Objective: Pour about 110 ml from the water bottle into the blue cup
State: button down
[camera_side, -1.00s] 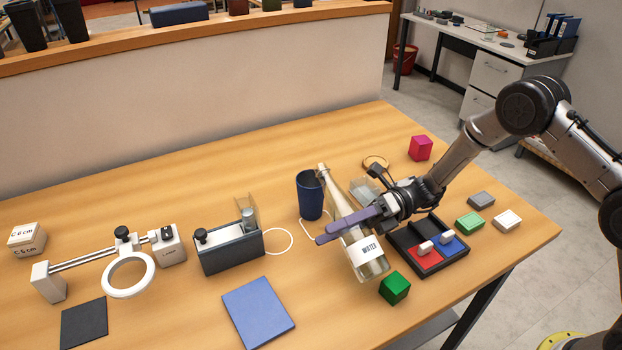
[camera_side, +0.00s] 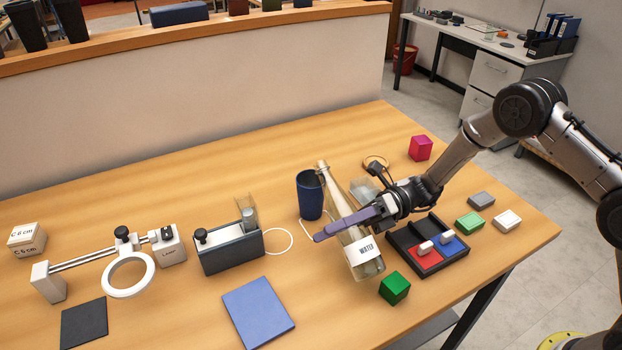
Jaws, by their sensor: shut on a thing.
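The clear glass water bottle (camera_side: 363,257) has a white label reading WATER. It is tilted, with its neck up and leaning left toward the blue cup. My gripper (camera_side: 350,222) is shut on the bottle around its middle, with its purple fingers across the glass. The dark blue cup (camera_side: 309,197) stands upright on the table just left of the bottle's neck. The bottle's mouth is close to the cup's right rim; whether it is over the opening I cannot tell. No stream of water shows, and the level inside the cup is hidden.
A dark tray (camera_side: 406,238) with red and blue sections lies right of the bottle. A green cube (camera_side: 394,288) is in front of it. A dark box device (camera_side: 231,249) and a white ring stand (camera_side: 129,274) are at left. A blue mat (camera_side: 258,312) lies in front.

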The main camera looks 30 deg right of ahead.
aim_at(329, 209)
jog(key=w+n, duration=0.1)
jog(key=w+r+n, duration=0.1)
jog(key=n, duration=0.2)
jog(key=shift+w+r, duration=0.25)
jog(key=shift+w, duration=0.15)
jog(key=n, duration=0.3)
jog(key=shift+w+r, duration=0.15)
jog(key=shift+r, duration=0.15)
jog(key=n, duration=0.2)
jog(key=w+n, duration=0.1)
jog(key=n, duration=0.1)
jog(key=shift+f, duration=0.1)
jog(key=shift+w+n, duration=0.1)
jog(key=shift+n, duration=0.2)
dwell(1.7)
